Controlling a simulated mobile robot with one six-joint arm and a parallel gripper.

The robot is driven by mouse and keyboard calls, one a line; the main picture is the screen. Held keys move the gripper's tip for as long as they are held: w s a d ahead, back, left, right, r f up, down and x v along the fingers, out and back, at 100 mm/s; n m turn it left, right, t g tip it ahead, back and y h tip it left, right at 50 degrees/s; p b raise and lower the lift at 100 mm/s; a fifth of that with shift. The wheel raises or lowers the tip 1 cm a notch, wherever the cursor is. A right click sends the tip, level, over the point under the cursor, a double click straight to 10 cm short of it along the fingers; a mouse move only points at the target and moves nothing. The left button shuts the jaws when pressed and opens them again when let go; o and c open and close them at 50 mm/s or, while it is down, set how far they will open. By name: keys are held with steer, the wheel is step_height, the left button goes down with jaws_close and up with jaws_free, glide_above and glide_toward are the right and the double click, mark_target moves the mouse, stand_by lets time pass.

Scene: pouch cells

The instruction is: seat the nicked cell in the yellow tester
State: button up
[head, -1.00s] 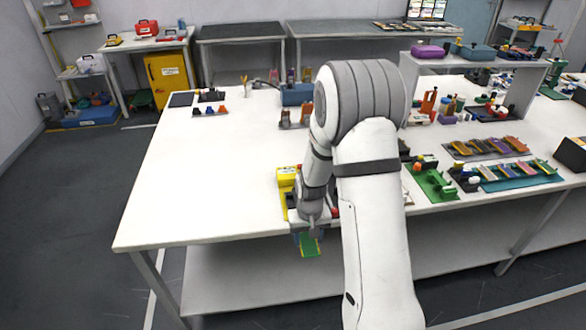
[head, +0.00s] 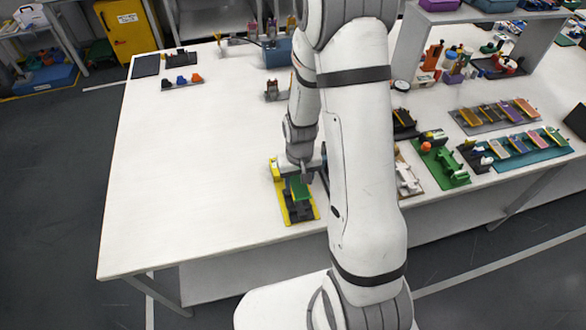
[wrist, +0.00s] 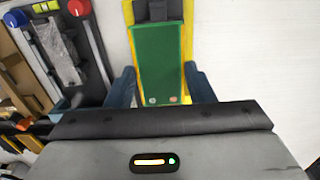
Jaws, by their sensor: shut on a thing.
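My gripper (head: 302,174) is shut on a green cell (wrist: 157,60), with a blue finger on each side of it in the wrist view. The cell lies flat, with two small tabs, one grey and one copper, at the end near my gripper. In the head view the green cell (head: 300,190) is over the yellow tester (head: 279,196), which has dark blocks on its base. The tester's yellow edge (wrist: 187,20) shows around the cell in the wrist view. I cannot tell whether the cell touches the tester. No nick is visible.
Right of the tester stand a green fixture (head: 440,165) and a grey mat (head: 490,125) with several cells. A teal tray (head: 558,150) holds more cells. Further devices with red and blue knobs lie left in the wrist view. The white table (head: 190,185) is clear on the left.

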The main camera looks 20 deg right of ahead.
steer(key=shift+a, duration=0.1)
steer(key=shift+s, duration=0.1)
steer(key=shift+f+b, duration=0.3)
steer(key=shift+b, duration=0.15)
step_height(320, 180, down, 7)
steer(key=b, duration=0.6)
steer(key=shift+r, duration=0.2)
steer(key=o, duration=1)
steer(key=shift+s+r+p, duration=0.1)
steer(key=shift+r+p, duration=2.1)
steer(key=shift+r, duration=1.35)
